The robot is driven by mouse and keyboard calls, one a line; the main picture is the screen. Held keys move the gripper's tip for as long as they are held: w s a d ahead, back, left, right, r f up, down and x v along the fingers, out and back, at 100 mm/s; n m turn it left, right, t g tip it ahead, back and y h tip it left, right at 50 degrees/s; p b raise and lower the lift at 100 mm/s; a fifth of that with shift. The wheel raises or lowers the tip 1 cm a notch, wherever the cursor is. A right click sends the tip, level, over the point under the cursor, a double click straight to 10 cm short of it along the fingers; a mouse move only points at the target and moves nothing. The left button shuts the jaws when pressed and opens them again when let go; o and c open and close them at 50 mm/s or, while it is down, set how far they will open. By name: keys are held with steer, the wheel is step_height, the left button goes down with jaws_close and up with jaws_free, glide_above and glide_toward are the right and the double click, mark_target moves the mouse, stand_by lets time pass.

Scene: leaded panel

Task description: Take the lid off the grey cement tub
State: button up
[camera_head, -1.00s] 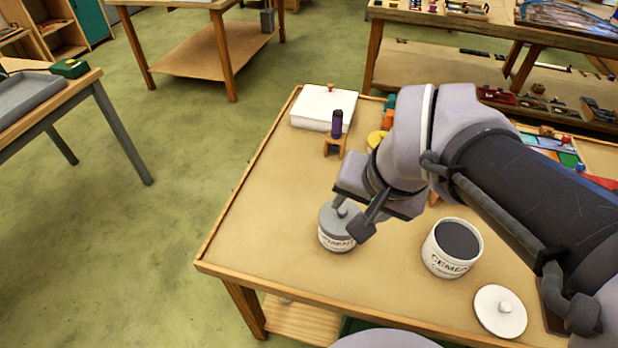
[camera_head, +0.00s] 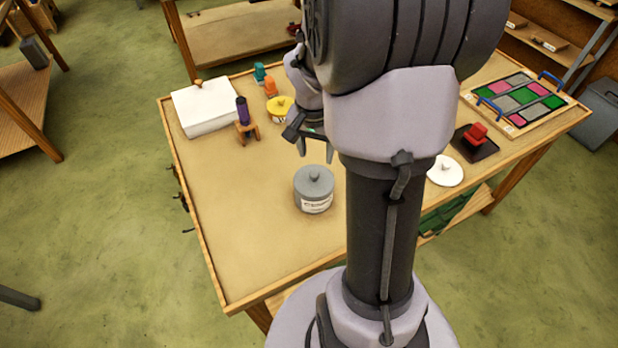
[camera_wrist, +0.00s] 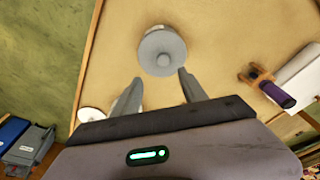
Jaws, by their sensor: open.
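The grey cement tub (camera_head: 316,204) stands upright on the workbench in the head view. Its grey lid (camera_head: 314,181) with a round knob sits on top. In the wrist view the lid (camera_wrist: 162,54) shows from above, just beyond my fingertips. My gripper (camera_head: 315,146) is behind the tub and apart from it in the head view, partly hidden by my arm. In the wrist view my gripper (camera_wrist: 158,76) is open, with nothing between its fingers.
A white box (camera_head: 205,107), a purple bottle (camera_head: 242,110) on a small wooden stand and a yellow-lidded pot (camera_head: 280,108) are at the back left. A loose white lid (camera_head: 445,171) lies right of my arm. The bench's front left is clear.

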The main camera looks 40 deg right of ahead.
mark_target(314, 173)
steer(key=f+b, duration=0.1)
steer(key=f, duration=0.2)
steer(key=f+b, duration=0.1)
steer(key=f, duration=0.2)
steer(key=w+f, duration=0.1)
steer(key=f, duration=0.2)
steer(key=shift+d+b, duration=0.25)
steer(key=shift+b, duration=0.15)
steer(key=shift+r, duration=0.1)
steer(key=shift+c, duration=0.2)
jaws_close()
